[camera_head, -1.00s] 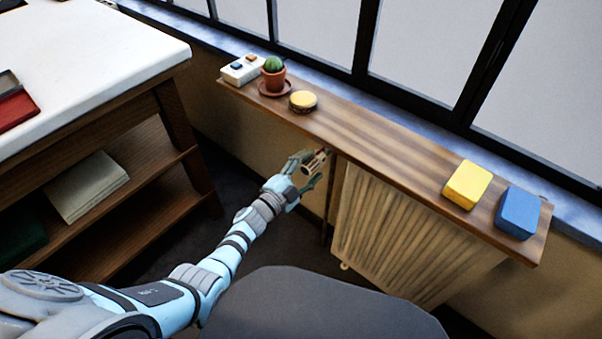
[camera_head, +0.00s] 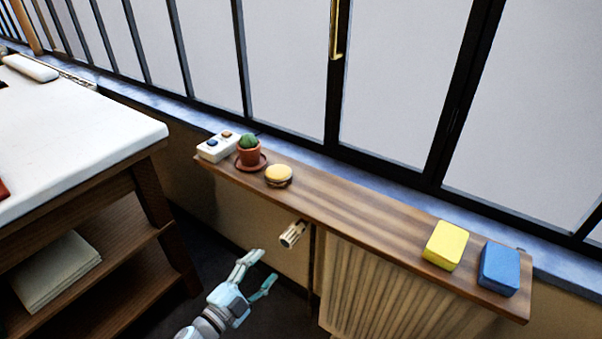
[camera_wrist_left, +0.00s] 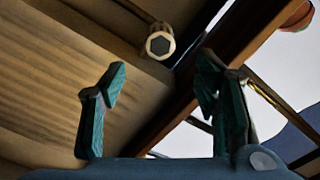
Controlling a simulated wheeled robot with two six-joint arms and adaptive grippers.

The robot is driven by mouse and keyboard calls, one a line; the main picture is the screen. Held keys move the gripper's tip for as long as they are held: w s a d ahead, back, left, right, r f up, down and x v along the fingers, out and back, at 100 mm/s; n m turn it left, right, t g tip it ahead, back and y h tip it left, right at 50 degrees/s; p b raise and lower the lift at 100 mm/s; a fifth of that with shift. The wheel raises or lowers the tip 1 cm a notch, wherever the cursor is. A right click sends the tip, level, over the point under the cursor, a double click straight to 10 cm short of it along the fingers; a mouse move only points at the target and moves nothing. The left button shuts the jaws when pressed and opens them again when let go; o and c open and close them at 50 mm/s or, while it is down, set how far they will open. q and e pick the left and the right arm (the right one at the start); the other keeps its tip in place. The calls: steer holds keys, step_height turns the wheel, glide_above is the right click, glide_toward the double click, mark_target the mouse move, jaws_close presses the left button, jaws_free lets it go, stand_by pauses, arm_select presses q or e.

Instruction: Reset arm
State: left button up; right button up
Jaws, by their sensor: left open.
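My left gripper (camera_head: 257,273) is open and empty in the head view, low in front of the radiator shelf. Its fingers point up and to the right. The white radiator valve knob (camera_head: 293,234) is just beyond the fingertips and apart from them. In the left wrist view both teal fingers (camera_wrist_left: 162,85) stand wide apart, and the knob (camera_wrist_left: 159,43) shows beyond the gap between them. My right gripper is in neither view.
A wooden shelf (camera_head: 350,215) runs above the radiator (camera_head: 385,290). It holds a white box with buttons (camera_head: 217,146), a potted cactus (camera_head: 249,151), a round yellow-topped item (camera_head: 279,175), a yellow block (camera_head: 445,245) and a blue block (camera_head: 500,268). A white-topped table (camera_head: 75,140) stands left.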

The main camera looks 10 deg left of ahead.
arm_select(q)
steer(key=s+a+f+n+g+y+p, duration=0.2)
steer(key=s+a+f+n+g+y, duration=0.25)
steer(key=f, duration=0.55)
steer(key=s+a+f+n+g+y+p, duration=0.25)
steer(key=s+a+f+n, duration=0.35)
steer(key=f, duration=0.3)
steer(key=s+d+f+n+g+p, duration=0.2)
steer(key=s+f+g+p, duration=0.1)
steer(key=s, duration=1.2)
steer(key=s+d+f+n+g+p, duration=0.1)
steer(key=s+g, duration=0.4)
steer(key=s, duration=1.1)
steer(key=shift+d+f+n+y+p, duration=0.3)
steer(key=shift+d+f+n+p, duration=0.1)
steer(key=shift+f+n+p, duration=0.5)
